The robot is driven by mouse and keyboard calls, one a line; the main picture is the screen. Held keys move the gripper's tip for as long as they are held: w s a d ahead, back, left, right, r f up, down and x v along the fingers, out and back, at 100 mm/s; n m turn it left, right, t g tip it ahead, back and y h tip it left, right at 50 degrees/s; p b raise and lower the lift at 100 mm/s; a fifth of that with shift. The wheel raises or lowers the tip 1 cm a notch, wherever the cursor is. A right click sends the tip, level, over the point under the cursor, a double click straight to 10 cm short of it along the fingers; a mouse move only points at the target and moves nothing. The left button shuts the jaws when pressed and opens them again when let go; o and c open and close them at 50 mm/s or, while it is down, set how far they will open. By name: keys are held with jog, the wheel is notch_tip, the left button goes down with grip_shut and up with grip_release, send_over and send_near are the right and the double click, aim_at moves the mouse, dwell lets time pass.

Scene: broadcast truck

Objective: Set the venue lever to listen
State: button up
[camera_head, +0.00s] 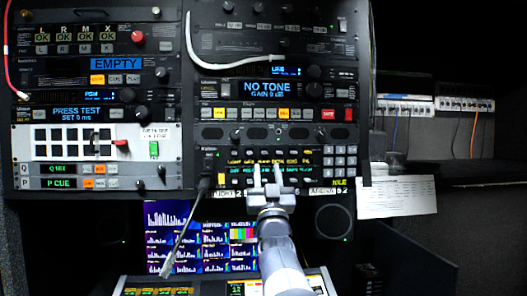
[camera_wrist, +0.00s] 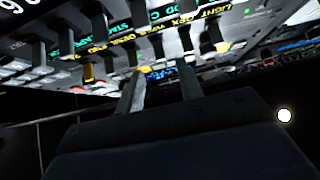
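The lever panel (camera_head: 240,160) is in the right-hand rack in the head view, with rows of small levers and yellow and green labels. My gripper (camera_head: 268,176) is in front of its lower part and hides some of it. In the wrist view the panel (camera_wrist: 150,62) shows close up and tilted, with black levers and a few yellow-tipped ones. My two fingers (camera_wrist: 161,88) stand apart just below the lever row, with a visible gap. I cannot tell whether they touch a lever. The labels are too small or skewed to tell which lever is the venue one.
A keypad (camera_head: 339,160) is right of the levers. Monitors (camera_head: 185,235) and a lit desk (camera_head: 165,287) are below. A speaker (camera_head: 333,221) and paper sheet (camera_head: 396,198) are at the right.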

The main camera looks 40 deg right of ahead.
aim_at(265, 157)
jog(key=p+x, duration=0.2)
jog(key=x, duration=0.3)
jog(key=shift+w+r, duration=0.25)
jog(key=shift+r, duration=0.05)
grip_shut()
